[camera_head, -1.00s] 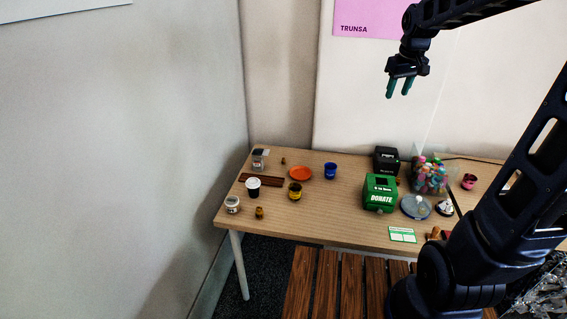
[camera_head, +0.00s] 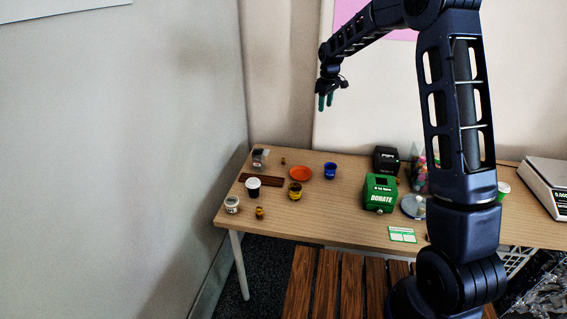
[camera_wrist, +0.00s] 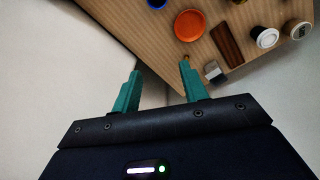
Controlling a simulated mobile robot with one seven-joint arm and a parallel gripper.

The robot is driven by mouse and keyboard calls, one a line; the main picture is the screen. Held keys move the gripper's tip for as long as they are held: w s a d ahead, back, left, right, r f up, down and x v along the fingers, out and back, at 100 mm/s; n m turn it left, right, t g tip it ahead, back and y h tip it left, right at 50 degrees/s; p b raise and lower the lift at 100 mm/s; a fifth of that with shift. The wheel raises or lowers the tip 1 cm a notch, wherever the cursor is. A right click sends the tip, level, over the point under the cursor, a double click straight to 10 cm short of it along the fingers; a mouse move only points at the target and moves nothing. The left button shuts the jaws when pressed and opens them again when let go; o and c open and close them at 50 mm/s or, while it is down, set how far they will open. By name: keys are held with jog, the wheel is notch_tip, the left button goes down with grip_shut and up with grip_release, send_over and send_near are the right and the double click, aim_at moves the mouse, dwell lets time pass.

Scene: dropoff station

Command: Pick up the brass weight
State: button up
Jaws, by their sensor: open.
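Two small brass-coloured pieces stand on the table (camera_head: 330,225). One brass piece (camera_head: 259,212) is near the front left corner, and a smaller brass piece (camera_head: 283,161) is near the back edge, left of the orange dish. They are too small to tell which is the brass weight. My gripper (camera_head: 325,102) is open and empty, high above the back of the table. In the wrist view my gripper (camera_wrist: 160,90) shows its two teal fingers apart, and the smaller brass piece (camera_wrist: 186,58) appears by the tip of the right finger, well below it.
A green donation box (camera_head: 380,194) stands right.

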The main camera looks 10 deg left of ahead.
jog(key=w+a+f+n, duration=0.2)
jog(key=w+a+f, duration=0.1)
jog(key=a+f, duration=0.65)
jog(key=n+g, duration=0.1)
jog(key=n, duration=0.2)
send_near(283, 161)
jog(key=shift+w+a+f, duration=0.1)
jog(key=shift+w+f, duration=0.1)
jog(key=shift+f, duration=1.3)
jog(key=shift+w+f, duration=0.2)
jog(key=shift+f, duration=1.3)
jog(key=shift+w+f, duration=0.2)
jog(key=shift+f, duration=1.3)
grip_shut()
